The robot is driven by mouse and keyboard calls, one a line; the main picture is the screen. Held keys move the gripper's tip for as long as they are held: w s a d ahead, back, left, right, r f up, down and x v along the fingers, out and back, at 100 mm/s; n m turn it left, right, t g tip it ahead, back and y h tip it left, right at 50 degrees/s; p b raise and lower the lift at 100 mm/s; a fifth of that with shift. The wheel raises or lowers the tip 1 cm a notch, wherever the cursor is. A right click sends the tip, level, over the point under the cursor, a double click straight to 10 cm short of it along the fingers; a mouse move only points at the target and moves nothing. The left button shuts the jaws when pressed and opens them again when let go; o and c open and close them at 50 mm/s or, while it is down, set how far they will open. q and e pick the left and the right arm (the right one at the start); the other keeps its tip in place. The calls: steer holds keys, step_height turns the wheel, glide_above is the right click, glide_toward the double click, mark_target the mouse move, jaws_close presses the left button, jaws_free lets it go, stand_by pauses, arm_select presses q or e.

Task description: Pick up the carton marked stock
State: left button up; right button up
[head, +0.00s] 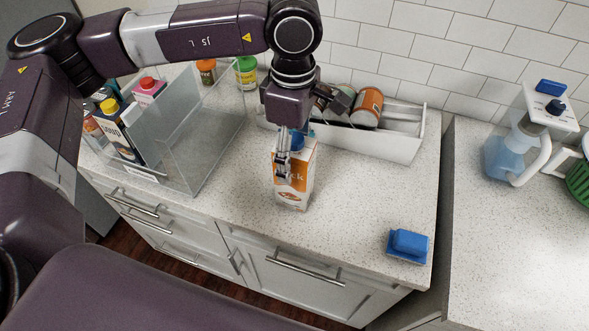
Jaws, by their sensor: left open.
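The carton (290,190) is white and orange with a blue cap, and the end of a word, "ck", shows on its front. It stands upright on the speckled counter (345,220). My left gripper (285,165) points down at the carton and is open. Its fingers overlap the upper part of the carton in the head view and hide part of the lettering. I cannot tell whether the fingers touch it. My right gripper is not in view.
A clear bin (205,150) with cartons and bottles stands to the left. A white tray (405,145) with jars lies behind the carton. A blue butter-dish-like object (408,243) sits near the front right edge. A blender (515,150) is far right.

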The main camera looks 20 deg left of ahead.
mark_target(296, 196)
arm_select(q)
steer(key=shift+w+f+p, duration=0.15)
steer(key=shift+f+p, duration=0.35)
steer(key=shift+f, duration=1.3)
steer(key=shift+r, duration=0.1)
jaws_close()
